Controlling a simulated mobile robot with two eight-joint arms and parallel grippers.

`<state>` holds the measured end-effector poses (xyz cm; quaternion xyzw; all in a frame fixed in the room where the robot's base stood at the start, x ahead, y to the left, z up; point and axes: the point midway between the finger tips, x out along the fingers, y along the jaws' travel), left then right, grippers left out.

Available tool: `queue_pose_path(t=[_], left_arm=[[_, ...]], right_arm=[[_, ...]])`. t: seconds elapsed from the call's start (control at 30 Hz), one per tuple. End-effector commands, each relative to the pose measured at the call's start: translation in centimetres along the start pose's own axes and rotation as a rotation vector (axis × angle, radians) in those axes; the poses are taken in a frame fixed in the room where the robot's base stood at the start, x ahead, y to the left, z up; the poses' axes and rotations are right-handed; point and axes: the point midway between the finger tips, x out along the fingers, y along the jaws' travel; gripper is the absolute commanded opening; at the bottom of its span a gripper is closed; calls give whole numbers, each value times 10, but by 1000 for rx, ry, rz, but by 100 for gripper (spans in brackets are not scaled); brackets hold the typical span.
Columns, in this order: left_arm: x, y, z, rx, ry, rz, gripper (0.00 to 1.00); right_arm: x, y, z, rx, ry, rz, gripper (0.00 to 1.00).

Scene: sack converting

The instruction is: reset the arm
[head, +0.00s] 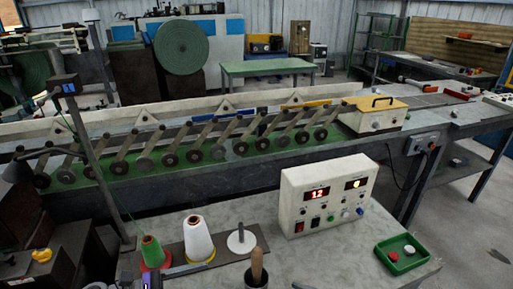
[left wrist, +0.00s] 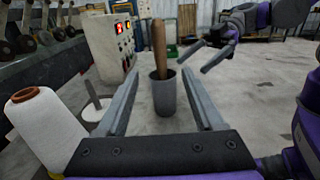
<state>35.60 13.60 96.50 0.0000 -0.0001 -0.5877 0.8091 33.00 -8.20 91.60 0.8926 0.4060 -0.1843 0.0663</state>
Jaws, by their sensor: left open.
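My left gripper (left wrist: 160,73) shows in the left wrist view with its two grey fingers wide apart. Nothing is held between them. A dark grey cup (left wrist: 164,98) with a wooden handle (left wrist: 158,48) standing in it appears beyond the fingertips, apart from them. My right gripper (left wrist: 207,57) is at the upper right of that view, its dark fingers apart and empty. In the head view only a small part of my left arm shows at the bottom edge, and the cup (head: 256,280) is cut off there.
A white spool (head: 198,240), a green spool (head: 152,252) and an empty spindle (head: 241,240) stand left of the cup. A control box (head: 325,195) showing 12 and a green tray (head: 402,256) are on the bench. A long roller machine (head: 230,173) runs behind.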

Motion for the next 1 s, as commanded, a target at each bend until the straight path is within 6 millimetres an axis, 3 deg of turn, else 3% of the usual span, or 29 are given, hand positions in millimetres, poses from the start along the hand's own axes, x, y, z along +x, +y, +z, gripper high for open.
queue_pose_path(t=[0.13, 0.23, 0.4, 0.6, 0.8, 1.0], left_arm=[[6, -4, -1, 32, 44, -1, 69], [20, -17, -8, 134, 174, -14, 69], [31, -57, -34, 509, 556, -133, 69], [-8, -92, -55, 1097, 984, -474, 69], [-54, -98, -46, 1601, 1238, -886, 69], [-72, -95, -37, 1814, 1320, -1103, 69]], right_arm=[[-7, -3, 1, 22, -28, -2, 100], [-11, -11, 8, 85, -112, 0, 100], [-29, -25, 27, 260, -346, 75, 100], [-68, -24, 42, 434, -567, 296, 100], [-106, -11, 40, 528, -646, 535, 100], [-122, -3, 37, 561, -651, 647, 100]])
